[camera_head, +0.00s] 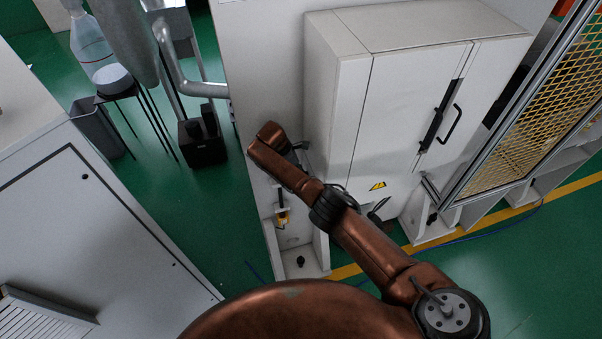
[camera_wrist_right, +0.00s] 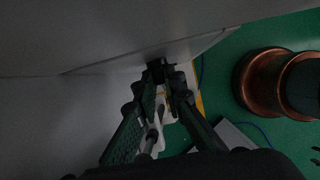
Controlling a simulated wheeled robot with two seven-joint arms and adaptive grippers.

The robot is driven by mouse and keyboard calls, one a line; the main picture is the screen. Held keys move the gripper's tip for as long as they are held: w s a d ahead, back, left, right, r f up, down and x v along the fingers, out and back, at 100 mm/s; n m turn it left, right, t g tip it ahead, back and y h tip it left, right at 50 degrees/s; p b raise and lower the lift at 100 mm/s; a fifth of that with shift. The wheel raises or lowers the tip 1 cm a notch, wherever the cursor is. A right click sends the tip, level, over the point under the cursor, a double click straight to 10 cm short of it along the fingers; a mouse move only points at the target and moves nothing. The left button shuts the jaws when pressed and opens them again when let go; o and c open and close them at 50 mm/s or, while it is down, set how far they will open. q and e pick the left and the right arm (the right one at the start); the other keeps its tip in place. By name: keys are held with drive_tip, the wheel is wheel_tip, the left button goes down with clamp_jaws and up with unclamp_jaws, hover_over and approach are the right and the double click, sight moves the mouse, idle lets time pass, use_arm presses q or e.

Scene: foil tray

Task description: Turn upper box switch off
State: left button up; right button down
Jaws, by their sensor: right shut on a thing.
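My right arm reaches in from the lower right in the head view, and its copper wrist covers the upper part of the narrow wall recess. My right gripper (camera_wrist_right: 166,72) shows in the wrist view, its dark fingers converging on a small dark thing (camera_wrist_right: 156,68), probably the upper box switch, beside a grey panel. The switch's position cannot be told. In the head view the upper box is hidden behind my arm. Lower in the recess a small yellow and dark fitting (camera_head: 283,218) shows, with a black knob (camera_head: 300,262) below it. My left gripper is out of view.
A white cabinet (camera_head: 410,100) with a black handle (camera_head: 440,125) stands right of my arm. A yellow mesh fence (camera_head: 525,110) is farther right. A grey cabinet (camera_head: 100,220) stands at left, with green floor (camera_head: 185,215) between it and the wall.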

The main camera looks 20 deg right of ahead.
drive_tip(key=c, duration=2)
unclamp_jaws()
drive_tip(key=shift+r, duration=0.1)
drive_tip(key=v, duration=1.1)
drive_tip(key=shift+a+r, duration=0.15)
drive_tip(key=shift+r, duration=0.2)
